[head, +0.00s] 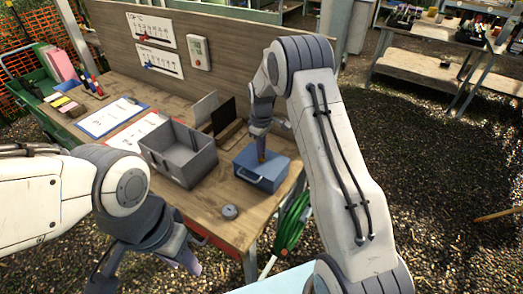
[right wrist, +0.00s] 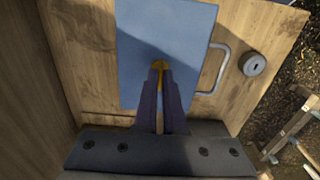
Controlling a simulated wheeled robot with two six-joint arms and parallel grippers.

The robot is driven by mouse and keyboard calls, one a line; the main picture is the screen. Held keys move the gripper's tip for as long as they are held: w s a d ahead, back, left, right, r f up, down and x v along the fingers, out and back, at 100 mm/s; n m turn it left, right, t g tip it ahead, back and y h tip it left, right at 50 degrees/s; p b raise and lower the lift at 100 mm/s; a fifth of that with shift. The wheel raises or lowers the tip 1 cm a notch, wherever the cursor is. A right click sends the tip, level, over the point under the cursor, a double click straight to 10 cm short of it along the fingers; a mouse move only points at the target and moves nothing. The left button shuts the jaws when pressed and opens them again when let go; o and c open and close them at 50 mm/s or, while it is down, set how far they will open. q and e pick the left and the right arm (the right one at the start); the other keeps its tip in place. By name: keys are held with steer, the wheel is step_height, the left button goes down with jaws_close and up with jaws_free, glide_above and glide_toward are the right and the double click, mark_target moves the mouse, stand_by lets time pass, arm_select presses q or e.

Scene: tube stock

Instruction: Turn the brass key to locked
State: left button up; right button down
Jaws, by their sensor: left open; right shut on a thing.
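A blue cash box (head: 268,178) with a handle on its front stands at the right end of the wooden bench. It also shows in the right wrist view (right wrist: 135,40). The brass key (right wrist: 159,64) shows as a small yellow piece at the top face of the box, between my right fingertips. My right gripper (head: 261,160) points down onto the box and is shut on the key. The fingers hide most of the key, and I cannot tell which way it is turned. My left gripper (head: 146,266) is open and empty, low in front of the bench.
A grey open bin (head: 182,168) stands left of the box. A round grey disc (head: 230,212) lies near the bench's front edge. A clipboard (head: 108,118) and stationery lie further left. A panel (head: 230,70) closes the back.

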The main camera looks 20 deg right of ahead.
steer(key=c, duration=1)
jaws_free()
step_height(320, 180, up, 9)
steer(key=shift+b, duration=1.25)
steer(key=shift+r, duration=0.8)
